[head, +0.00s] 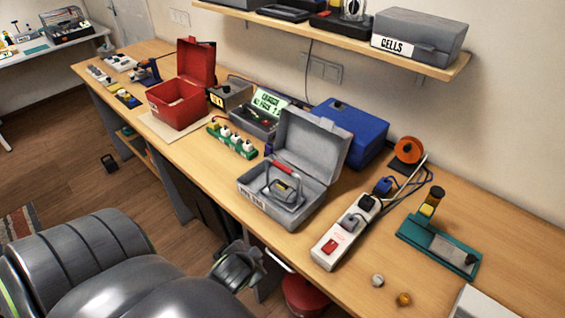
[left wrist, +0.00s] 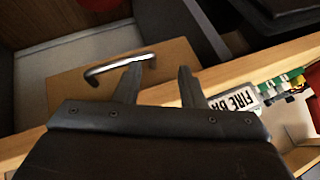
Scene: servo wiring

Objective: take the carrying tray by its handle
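The carrying tray (head: 285,198) appears to be the grey insert with a red-gripped handle (head: 282,168) inside the open grey toolbox (head: 310,205). The toolbox stands on the bench, lid raised at the back. My left gripper (head: 250,264) is in front of the bench edge, below and apart from the toolbox. In the left wrist view my left gripper (left wrist: 160,76) has its fingers apart with nothing between them. A label with upside-down lettering (left wrist: 238,103) shows beyond the right finger. My right gripper is not in view.
A metal drawer handle (left wrist: 120,65) is close to the left finger. A white power strip (head: 345,232) lies right of the toolbox, and a green socket strip (head: 232,141) left of it. A blue case (head: 348,133) stands behind. A red bin (head: 305,297) is below the bench.

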